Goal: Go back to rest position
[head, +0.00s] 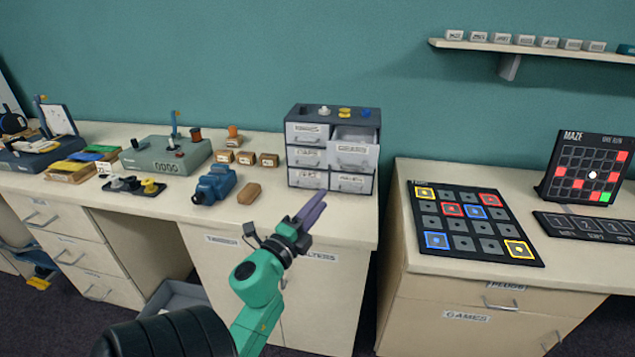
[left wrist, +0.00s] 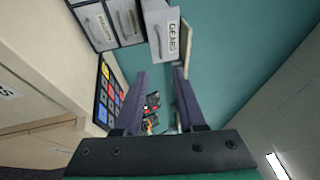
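My left gripper (head: 313,209) has purple fingers on a green arm. It is raised in front of the left workbench, below and in front of the drawer cabinet, and touches nothing that I can see. In the left wrist view the fingers of the left gripper (left wrist: 160,75) stand apart with nothing between them, so it is open and empty. My right gripper is in neither view.
The grey drawer cabinet (head: 334,111) stands on the left workbench (head: 340,221); its GEARS drawer (head: 354,150) is pulled out. A blue device (head: 214,184) lies near the bench edge. A gap separates the right bench (head: 408,256), which carries a puzzle board (head: 464,249).

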